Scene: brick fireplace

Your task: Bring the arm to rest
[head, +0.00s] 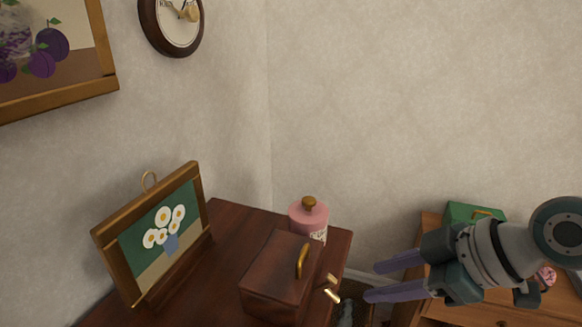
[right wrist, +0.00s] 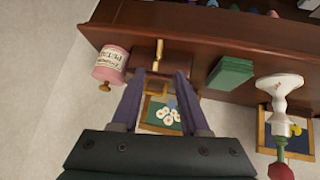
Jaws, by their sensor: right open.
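My right gripper (head: 372,281) comes in from the right in the head view, its two purple-grey fingers spread and pointing left. It hangs in the air in front of the wall, to the right of the dark wooden cabinet top, with nothing between its fingers. In the right wrist view the fingers of this gripper (right wrist: 161,73) are also apart and empty. A daisy picture and a brass handle show beyond them there. I cannot tell how far the fingertips are from these things. My left gripper is not in view.
On the dark cabinet top (head: 228,222) stand a framed daisy picture (head: 165,234), a brown box (head: 272,278) with a brass handle and a pink jar (head: 308,216). A green box (head: 470,212) is on the lighter wooden furniture behind my right arm. A clock (head: 172,25) hangs above.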

